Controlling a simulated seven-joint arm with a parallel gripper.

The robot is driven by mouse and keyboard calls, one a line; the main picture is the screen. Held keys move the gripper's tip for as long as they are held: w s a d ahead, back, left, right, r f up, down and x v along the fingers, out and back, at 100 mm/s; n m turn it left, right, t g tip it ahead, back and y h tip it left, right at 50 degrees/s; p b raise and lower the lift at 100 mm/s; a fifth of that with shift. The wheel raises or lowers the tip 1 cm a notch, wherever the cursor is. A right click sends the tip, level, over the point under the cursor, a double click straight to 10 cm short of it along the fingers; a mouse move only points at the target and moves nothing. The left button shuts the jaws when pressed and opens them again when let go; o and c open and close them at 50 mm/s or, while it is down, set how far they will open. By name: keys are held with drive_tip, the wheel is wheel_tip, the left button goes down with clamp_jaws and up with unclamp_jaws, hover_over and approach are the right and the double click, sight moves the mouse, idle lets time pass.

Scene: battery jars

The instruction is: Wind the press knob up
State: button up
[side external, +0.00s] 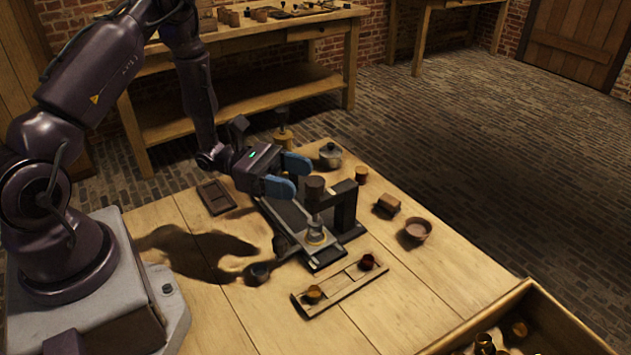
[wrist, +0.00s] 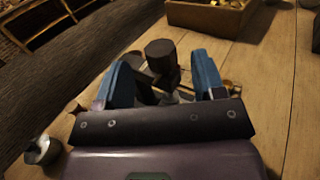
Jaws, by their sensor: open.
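The press knob (side external: 315,185) is a dark upright cylinder on top of the small black press (side external: 344,206) in the middle of the table. In the wrist view the knob (wrist: 160,50) shows ahead, between the two blue fingers. My gripper (side external: 291,176) is open, with its blue fingertips pointing at the knob from the left in the side view. The fingers look apart from the knob, with room on each side; whether either touches it cannot be told. A small pale jar (side external: 315,234) stands on the press base below the knob.
A crate (side external: 530,292) fills the front right corner. Bare table lies between bowl and crate.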

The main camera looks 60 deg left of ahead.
sight(306, 180)
drive_tip(key=shift+x, duration=2.25)
drive_tip(key=shift+c, duration=0.2)
